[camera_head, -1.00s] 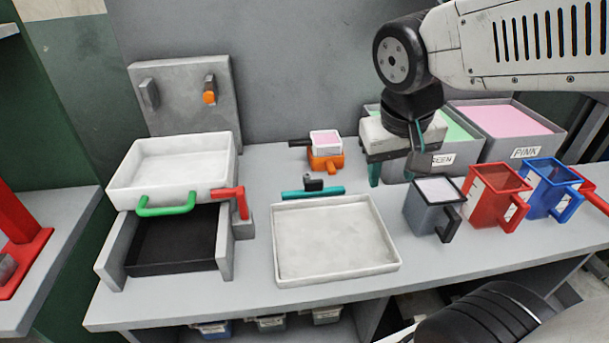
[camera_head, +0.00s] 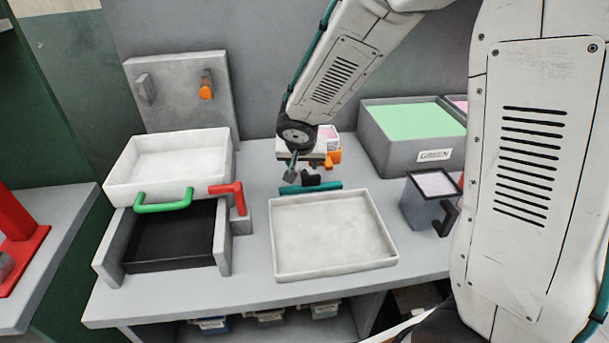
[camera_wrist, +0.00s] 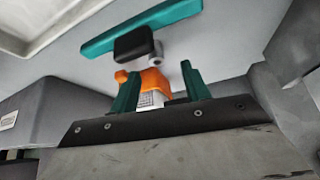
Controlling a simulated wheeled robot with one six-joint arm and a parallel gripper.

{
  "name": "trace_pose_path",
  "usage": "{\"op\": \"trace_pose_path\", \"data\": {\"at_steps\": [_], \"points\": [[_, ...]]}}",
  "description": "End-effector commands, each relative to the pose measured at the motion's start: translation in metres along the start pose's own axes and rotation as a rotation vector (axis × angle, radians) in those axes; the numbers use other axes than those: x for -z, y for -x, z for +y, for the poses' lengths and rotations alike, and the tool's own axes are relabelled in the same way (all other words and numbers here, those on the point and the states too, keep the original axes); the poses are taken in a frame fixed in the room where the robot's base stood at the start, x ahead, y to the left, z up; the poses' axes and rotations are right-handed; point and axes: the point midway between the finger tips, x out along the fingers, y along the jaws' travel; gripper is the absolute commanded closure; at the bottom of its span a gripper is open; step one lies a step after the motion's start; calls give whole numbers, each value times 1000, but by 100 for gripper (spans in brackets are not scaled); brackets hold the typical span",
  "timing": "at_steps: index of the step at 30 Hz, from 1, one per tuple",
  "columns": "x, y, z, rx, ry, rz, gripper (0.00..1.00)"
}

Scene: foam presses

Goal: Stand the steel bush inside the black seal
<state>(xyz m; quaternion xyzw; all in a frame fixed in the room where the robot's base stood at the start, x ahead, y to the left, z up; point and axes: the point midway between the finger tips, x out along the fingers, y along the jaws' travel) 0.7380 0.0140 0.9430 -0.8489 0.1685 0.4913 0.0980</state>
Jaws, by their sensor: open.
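A small grey cylinder (camera_wrist: 157,60), which looks like the steel bush, sits beside a black block (camera_wrist: 134,43) in the wrist view. The black block also shows in the head view (camera_head: 312,180), against a teal bar (camera_head: 311,187); whether it is the black seal I cannot tell. My gripper (camera_wrist: 160,75) is open, its teal fingers apart and pointing toward these pieces. In the head view my gripper (camera_head: 305,166) is over the bench just behind the teal bar. An orange piece (camera_wrist: 152,80) shows between the fingers in the wrist view; I see no grip on it.
A white empty tray (camera_head: 333,232) lies in front of the teal bar. A white tray with a green handle (camera_head: 165,203) stands left, over a black slot. The GREEN foam bin (camera_head: 410,135) and a grey mug (camera_head: 430,200) are right. My arm hides the far right.

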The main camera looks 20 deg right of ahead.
Motion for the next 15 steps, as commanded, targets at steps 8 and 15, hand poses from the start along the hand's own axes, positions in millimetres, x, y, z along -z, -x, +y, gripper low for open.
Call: {"op": "trace_pose_path", "data": {"at_steps": [8,15], "points": [[0,-39,5,-2,1,-2,53],[0,-42,5,-1,0,0,53]]}}
